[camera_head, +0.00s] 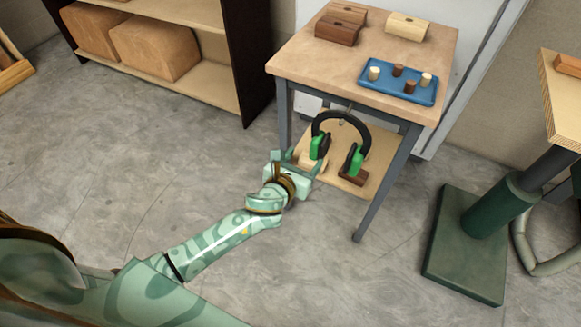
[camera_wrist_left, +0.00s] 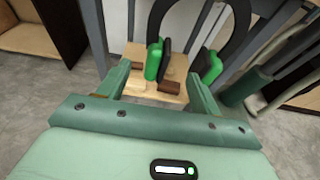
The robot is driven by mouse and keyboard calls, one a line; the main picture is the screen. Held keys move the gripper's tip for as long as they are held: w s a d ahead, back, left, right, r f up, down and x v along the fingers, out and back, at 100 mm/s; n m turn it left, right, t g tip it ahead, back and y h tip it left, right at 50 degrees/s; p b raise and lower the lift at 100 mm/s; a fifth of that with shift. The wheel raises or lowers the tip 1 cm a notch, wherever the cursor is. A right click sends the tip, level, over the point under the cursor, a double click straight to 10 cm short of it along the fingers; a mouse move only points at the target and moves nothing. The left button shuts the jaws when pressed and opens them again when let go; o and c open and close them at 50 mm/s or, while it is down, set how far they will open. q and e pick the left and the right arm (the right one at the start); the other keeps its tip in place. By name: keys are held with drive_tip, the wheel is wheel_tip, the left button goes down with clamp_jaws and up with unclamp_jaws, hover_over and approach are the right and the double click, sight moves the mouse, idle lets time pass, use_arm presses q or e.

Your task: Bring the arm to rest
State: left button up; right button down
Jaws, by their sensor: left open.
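My left arm reaches in from the lower left of the head view. Its gripper (camera_head: 296,160) is open and empty, at the near left side of a small table's lower shelf (camera_head: 344,149). In the left wrist view, the two fingers of my left gripper (camera_wrist_left: 157,72) stand apart with nothing between them. Beyond them are black earmuffs with green cups (camera_head: 355,160), which also show in the wrist view (camera_wrist_left: 210,66). I cannot tell whether a fingertip touches the shelf or the earmuffs. My right gripper is not in view.
The tabletop (camera_head: 305,55) carries wooden blocks (camera_head: 337,30) and a blue tray (camera_head: 385,91) with several pegs. A dark brown block (camera_head: 353,176) is on the lower shelf. A shelf unit with boxes (camera_head: 155,46) stands left, a green pedestal (camera_head: 470,240) right. Floor between is clear.

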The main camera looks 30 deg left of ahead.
use_arm(q)
drive_tip(key=p+v, duration=0.1)
drive_tip(key=v, duration=0.5)
